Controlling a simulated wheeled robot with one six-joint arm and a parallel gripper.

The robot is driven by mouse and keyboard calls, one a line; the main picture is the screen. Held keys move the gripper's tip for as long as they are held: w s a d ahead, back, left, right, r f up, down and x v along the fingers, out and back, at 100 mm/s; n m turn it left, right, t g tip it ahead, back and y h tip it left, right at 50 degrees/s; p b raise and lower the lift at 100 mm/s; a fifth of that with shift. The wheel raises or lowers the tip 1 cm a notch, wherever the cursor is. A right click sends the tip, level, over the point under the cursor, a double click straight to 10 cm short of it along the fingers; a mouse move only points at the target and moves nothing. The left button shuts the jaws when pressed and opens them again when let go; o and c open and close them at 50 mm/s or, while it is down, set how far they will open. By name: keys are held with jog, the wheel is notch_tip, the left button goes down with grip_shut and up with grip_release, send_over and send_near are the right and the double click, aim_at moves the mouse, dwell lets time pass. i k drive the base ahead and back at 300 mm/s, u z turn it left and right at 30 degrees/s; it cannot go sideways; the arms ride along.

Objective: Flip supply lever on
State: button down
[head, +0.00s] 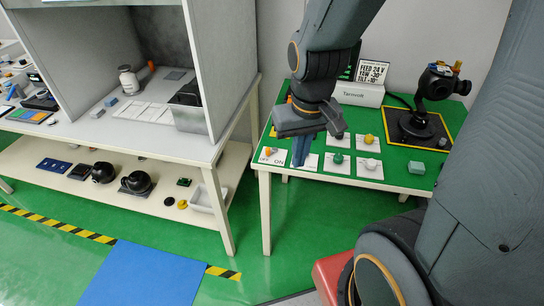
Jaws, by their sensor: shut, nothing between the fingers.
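A white plate (279,161) marked ON, with a partly legible word at its left, lies at the front left corner of the green-topped table. A small orange lever tip (267,149) shows at the plate's left side, away from the ON mark. My gripper (299,157) points down just right of this plate, with its blue-grey fingers shut and empty. It appears apart from the lever. The fingers hide part of the table behind them, and contact with the surface cannot be told.
White plates with a green knob (338,157), a yellow knob (369,139) and a pale knob (371,163) stand right of my gripper. A green block (416,167) lies farther right. A camera gimbal (432,100) and a screen stand behind. A grey booth (150,60) is left.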

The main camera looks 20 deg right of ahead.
aim_at(267, 152)
jog(key=z, duration=0.55)
jog(key=k, duration=1.3)
jog(key=u, duration=0.05)
jog(key=i, duration=0.55)
jog(key=u, duration=0.75)
jog(key=i, duration=1.25)
jog(key=z, duration=0.6)
